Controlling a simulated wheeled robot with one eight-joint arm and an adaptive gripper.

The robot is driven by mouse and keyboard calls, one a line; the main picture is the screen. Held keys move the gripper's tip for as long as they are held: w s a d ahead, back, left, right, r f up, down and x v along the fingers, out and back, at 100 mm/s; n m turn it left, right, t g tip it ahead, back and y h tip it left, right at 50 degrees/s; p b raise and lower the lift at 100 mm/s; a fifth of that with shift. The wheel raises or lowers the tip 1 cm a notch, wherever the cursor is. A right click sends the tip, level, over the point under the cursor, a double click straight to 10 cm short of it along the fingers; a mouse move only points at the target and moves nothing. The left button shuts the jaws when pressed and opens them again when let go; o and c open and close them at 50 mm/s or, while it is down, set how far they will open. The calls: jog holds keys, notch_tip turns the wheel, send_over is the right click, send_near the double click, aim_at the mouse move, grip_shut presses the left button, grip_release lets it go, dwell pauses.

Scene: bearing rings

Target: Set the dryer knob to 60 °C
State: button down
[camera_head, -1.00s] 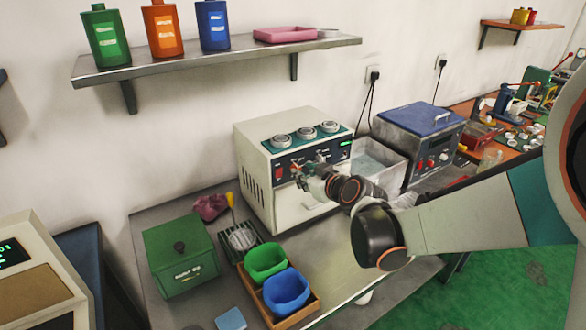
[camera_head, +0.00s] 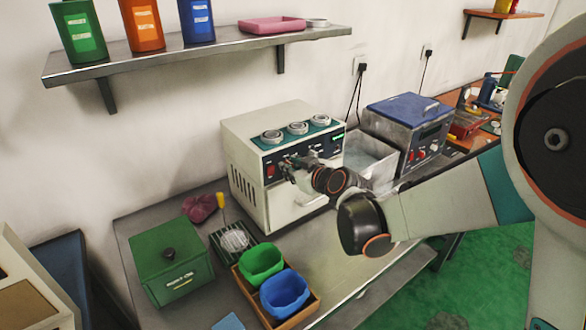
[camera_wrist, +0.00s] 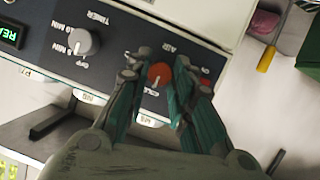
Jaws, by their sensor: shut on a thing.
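The dryer (camera_head: 245,165) is a cream box with a dark front panel on the bench. In the wrist view its panel (camera_wrist: 112,48) is upside down, with an orange-red knob (camera_wrist: 159,74) bearing a pale pointer line. My gripper (camera_wrist: 164,58) has its teal fingers closed around this knob, one on each side. The scale around the knob is largely hidden by the fingers, so I cannot read its setting. A grey timer knob (camera_wrist: 84,42) sits beside it. In the head view my gripper (camera_head: 291,165) is at the panel and hides the knob.
Metal rings (camera_head: 297,128) stand on the dryer's top. A steel bath (camera_head: 368,160) and a blue-lidded unit (camera_head: 408,125) stand to its right. Green (camera_head: 261,258) and blue (camera_head: 284,291) cups stand in front, beside a green box (camera_head: 170,262). Bench room is clear at front right.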

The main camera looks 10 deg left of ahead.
jog(key=m+g+y, duration=0.1)
jog(key=m, duration=0.1)
jog(key=m+g+y, duration=0.1)
jog(key=m, duration=0.2)
jog(key=m+g+y+b, duration=0.1)
jog(key=m+g, duration=0.1)
jog(key=shift+w+d+f+m+y, duration=0.1)
jog(key=shift+w+d+m+y, duration=0.2)
jog(key=shift+y, duration=0.1)
dwell(0.3)
dwell(0.4)
jog(key=c, duration=1.7)
grip_release()
jog(key=shift+o, duration=0.2)
jog(key=v, duration=1.2)
